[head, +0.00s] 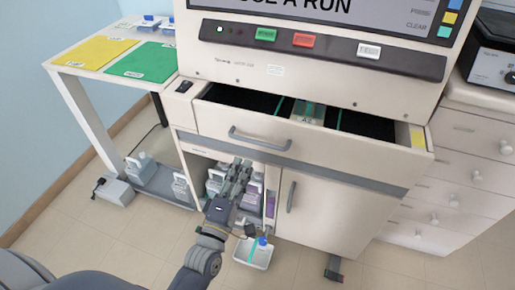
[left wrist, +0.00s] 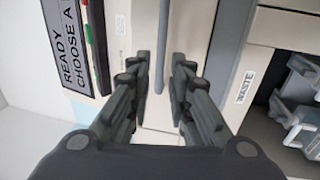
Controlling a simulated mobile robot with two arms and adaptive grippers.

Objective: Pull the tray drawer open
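The tray drawer (head: 300,135) stands partly out of the machine, its black inside showing. A slide tray (head: 307,112) labelled A2 lies inside it. The drawer's grey bar handle (head: 260,140) is on its front. My left gripper (head: 242,166) is just below this handle and looks apart from it. In the left wrist view the open fingers (left wrist: 160,72) stand either side of the handle bar (left wrist: 163,30), which lies ahead of them in line with the gap. The gripper is empty. My right gripper is not in view.
Below the drawer, an open cabinet bay holds bottles (head: 214,182), beside a closed door (head: 318,212) with a handle. A white bin (head: 253,255) stands on the floor. A side table (head: 108,40) with yellow and green mats is at left, white drawers (head: 470,175) at right.

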